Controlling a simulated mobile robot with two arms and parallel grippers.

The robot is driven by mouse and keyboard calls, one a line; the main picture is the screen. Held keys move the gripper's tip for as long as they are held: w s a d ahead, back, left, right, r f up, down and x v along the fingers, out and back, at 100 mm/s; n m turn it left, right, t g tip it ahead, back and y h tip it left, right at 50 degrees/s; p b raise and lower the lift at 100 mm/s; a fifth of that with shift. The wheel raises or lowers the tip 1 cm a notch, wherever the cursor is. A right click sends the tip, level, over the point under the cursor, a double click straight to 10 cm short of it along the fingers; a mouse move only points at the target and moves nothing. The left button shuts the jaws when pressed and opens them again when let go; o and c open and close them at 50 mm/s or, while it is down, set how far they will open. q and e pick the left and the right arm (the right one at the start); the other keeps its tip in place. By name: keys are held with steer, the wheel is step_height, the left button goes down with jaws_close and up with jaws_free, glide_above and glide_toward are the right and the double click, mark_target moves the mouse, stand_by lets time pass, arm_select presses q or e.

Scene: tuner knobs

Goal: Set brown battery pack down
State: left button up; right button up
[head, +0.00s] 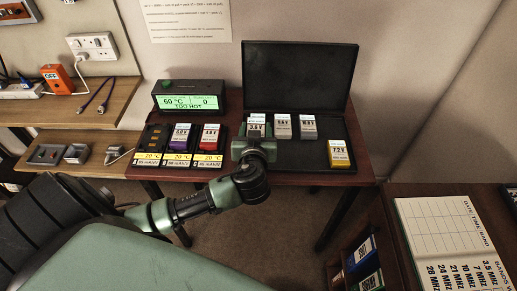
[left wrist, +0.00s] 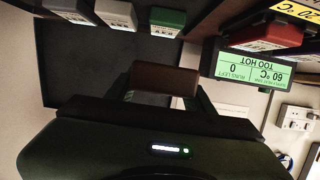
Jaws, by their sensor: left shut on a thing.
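The brown battery pack (left wrist: 167,80) shows in the left wrist view between the fingers of my left gripper (left wrist: 163,97), which is shut on it. In the head view my left gripper (head: 256,140) is over the left end of the open black case (head: 325,167) and hides the pack. Whether the pack touches the case floor cannot be told. In the left wrist view a green pack (left wrist: 167,18), a white pack (left wrist: 116,13) and a grey pack (left wrist: 68,8) stand in a row. My right gripper is not in view.
A charger left of the case holds a purple pack (head: 180,137) and a red pack (head: 210,138); its left bay (head: 153,139) looks empty. A display (head: 189,101) reads "TOO HOT". A yellow pack (head: 340,153) sits at the case's right end. The case lid (head: 300,77) stands upright.

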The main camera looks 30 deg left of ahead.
arm_select(q)
step_height(320, 180, down, 4)
steer(key=shift+r, duration=0.25)
steer(key=shift+f, duration=2.65)
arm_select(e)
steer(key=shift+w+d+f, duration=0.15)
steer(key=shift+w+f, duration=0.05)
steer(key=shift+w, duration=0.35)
arm_select(q)
steer(key=shift+f+b, duration=0.15)
steer(key=shift+b, duration=0.2)
steer(key=o, duration=1.2)
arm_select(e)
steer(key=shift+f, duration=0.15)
